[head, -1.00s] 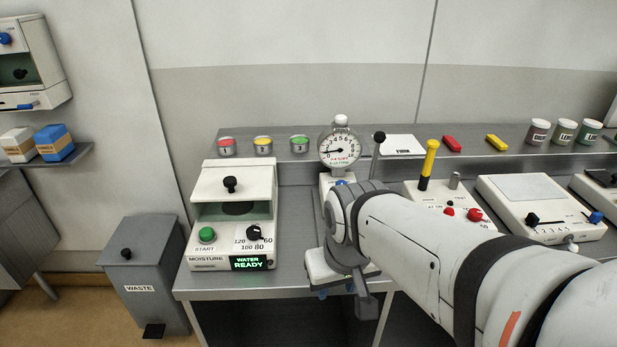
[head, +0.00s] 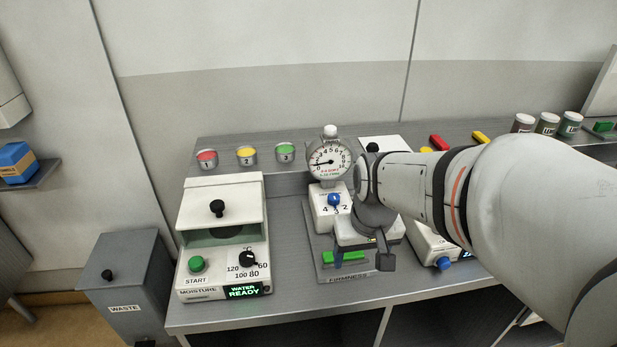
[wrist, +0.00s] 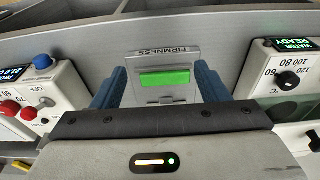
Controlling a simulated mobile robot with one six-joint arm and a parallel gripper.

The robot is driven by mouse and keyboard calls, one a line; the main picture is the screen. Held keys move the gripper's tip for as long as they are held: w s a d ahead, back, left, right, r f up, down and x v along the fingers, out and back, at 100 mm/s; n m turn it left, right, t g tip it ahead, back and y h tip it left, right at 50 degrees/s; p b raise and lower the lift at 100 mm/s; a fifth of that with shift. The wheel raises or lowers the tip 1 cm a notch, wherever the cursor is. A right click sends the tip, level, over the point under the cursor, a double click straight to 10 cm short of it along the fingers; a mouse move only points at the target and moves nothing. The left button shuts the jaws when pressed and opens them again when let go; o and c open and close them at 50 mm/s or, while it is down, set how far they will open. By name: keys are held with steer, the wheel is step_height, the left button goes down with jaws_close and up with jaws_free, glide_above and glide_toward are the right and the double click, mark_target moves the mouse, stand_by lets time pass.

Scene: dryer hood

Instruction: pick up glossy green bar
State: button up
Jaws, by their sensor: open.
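The glossy green bar (head: 344,257) lies on the grey base plate of the firmness tester (head: 345,277). In the wrist view the bar (wrist: 165,78) lies crosswise between the two blue fingers of my gripper (wrist: 160,90). The fingers are open and stand apart from the bar's ends.
The moisture unit (head: 222,240) stands left of the tester, with a lit display. The round dial gauge (head: 330,162) rises behind the bar. A waste bin (head: 125,285) stands left of the bench. Red and yellow bars (head: 439,142) lie on the back shelf.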

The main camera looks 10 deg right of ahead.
steer(key=o, duration=0.7)
steer(key=shift+g, duration=0.8)
steer(key=w+p, duration=0.6)
steer(key=w, duration=0.3)
steer(key=shift+f+p, duration=0.15)
steer(key=shift+p, duration=0.25)
steer(key=shift+c, duration=0.2)
steer(key=shift+w+f, duration=0.25)
steer(key=shift+w, duration=0.05)
steer(key=shift+w+f, duration=0.1)
steer(key=shift+f, duration=0.2)
steer(key=shift+s+a+f+p, duration=0.15)
steer(key=shift+f+p, duration=0.4)
steer(key=shift+f, duration=1.35)
steer(key=shift+s+a+f+p, duration=0.15)
steer(key=shift+f+p, duration=0.4)
steer(key=shift+f, duration=1.35)
